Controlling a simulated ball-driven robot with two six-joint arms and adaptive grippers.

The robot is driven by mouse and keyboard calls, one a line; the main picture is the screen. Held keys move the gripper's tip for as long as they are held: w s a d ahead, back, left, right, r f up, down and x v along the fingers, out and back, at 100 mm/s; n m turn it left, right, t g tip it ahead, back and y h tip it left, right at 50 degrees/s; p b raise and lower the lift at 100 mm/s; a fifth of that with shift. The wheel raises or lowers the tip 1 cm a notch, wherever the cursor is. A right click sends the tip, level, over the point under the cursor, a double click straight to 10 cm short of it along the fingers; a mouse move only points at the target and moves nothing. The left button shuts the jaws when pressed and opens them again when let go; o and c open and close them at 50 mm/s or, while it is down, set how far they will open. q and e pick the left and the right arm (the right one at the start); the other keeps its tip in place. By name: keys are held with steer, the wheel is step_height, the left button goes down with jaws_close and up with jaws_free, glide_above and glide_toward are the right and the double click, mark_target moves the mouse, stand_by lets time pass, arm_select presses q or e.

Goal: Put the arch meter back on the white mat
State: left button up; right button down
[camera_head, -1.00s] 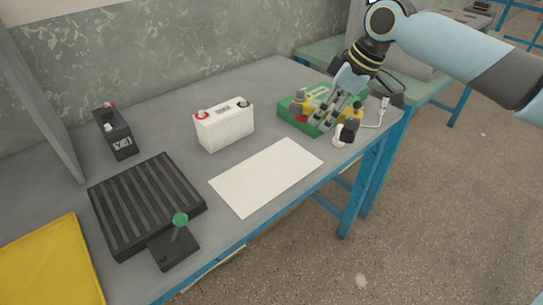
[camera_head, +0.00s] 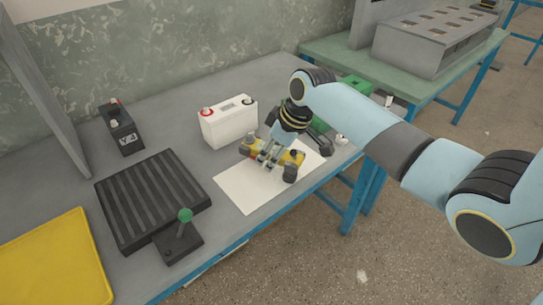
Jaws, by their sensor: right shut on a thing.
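The white mat (camera_head: 243,190) lies flat on the grey table near its front edge, partly covered by my right gripper and what it holds. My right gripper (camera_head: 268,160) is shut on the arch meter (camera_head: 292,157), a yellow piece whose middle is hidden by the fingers. The meter is over the back part of the mat; I cannot tell whether it touches the mat. My left gripper is not in view.
A white battery (camera_head: 228,122) stands just behind the mat. A green block (camera_head: 355,88) is partly hidden behind my right arm.

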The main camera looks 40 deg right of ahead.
steer(key=shift+w+f, duration=0.1)
steer(key=shift+f, duration=0.35)
steer(key=c, duration=0.9)
jaws_free()
steer(key=shift+f, duration=0.1)
steer(key=shift+o, duration=0.2)
steer(key=shift+d+r, duration=0.1)
steer(key=shift+r, duration=0.3)
steer(key=v, duration=0.5)
steer(key=p+v, duration=0.1)
steer(key=v, duration=0.5)
steer(key=shift+s+r, duration=0.2)
steer(key=shift+s, duration=0.1)
